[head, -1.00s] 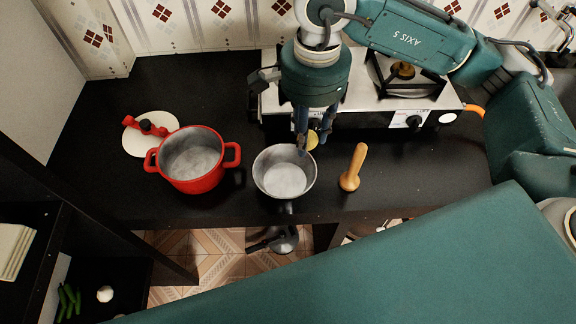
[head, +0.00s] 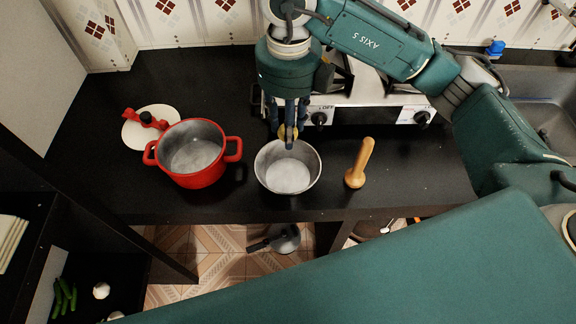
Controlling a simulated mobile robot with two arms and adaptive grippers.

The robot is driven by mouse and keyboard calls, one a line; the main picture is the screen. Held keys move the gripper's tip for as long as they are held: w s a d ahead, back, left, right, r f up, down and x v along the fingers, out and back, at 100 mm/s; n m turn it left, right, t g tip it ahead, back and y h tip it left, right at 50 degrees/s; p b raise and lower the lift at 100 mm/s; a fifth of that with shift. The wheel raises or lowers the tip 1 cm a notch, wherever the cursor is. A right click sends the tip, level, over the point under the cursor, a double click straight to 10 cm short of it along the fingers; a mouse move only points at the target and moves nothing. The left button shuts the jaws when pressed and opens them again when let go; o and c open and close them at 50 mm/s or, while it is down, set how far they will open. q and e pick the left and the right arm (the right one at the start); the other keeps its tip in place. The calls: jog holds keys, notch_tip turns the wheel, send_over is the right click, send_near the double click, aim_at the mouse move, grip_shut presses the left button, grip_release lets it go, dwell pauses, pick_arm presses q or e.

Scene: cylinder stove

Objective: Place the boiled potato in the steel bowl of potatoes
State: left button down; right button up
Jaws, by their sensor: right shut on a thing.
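The steel bowl (head: 268,185) stands on the black counter between the red pot and a wooden masher. Its inside looks pale grey, and I cannot make out separate potatoes in it. My right gripper (head: 288,142) points down over the bowl's back rim. It is shut on the yellowish boiled potato (head: 282,131), which is mostly hidden behind the fingers. I cannot tell whether potato or fingers touch the rim. My left gripper is not in view.
The red pot (head: 205,179) stands left of the bowl, with a white lid (head: 135,135) behind it. The stove (head: 385,108) is behind. The counter's front edge is close to the bowl.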

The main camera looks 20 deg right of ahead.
jog(key=p, duration=0.1)
send_over(288, 176)
notch_tip(288, 176, down, 12)
jog(key=shift+s+r, duration=0.1)
notch_tip(288, 176, down, 4)
jog(key=shift+p, duration=0.3)
jog(key=shift+f, duration=0.25)
jog(key=o, duration=1.2)
jog(key=shift+c, duration=0.2)
